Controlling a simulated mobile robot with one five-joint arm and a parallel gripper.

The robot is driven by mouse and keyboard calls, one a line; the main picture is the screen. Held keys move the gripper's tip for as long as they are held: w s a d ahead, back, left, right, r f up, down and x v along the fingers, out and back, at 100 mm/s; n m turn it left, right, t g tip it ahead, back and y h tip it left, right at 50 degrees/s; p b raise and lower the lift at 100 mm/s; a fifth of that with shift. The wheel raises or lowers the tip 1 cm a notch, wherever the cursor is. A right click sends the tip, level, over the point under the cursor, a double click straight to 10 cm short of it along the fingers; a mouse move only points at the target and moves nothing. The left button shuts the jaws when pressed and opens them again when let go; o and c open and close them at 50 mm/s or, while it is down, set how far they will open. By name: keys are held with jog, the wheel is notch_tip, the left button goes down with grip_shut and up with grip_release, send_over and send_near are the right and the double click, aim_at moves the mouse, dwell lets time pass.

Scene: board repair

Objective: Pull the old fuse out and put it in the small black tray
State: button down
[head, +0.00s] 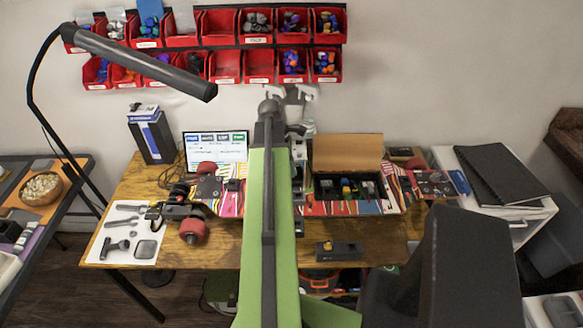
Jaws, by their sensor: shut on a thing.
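A skateboard with red wheels (193,229) lies across the table behind the black tray. A white tool mat (127,236) is at the left. A screen (215,147) and blue-black box (152,136) stand behind. A dark chair back (440,255) blocks the front right.

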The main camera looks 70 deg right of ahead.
jog(key=c, duration=1.2)
grip_release()
jog(key=shift+c, duration=0.2)
jog(key=p+v, duration=1.7)
jog(key=shift+w+r, duration=0.1)
jog(key=shift+w, duration=0.05)
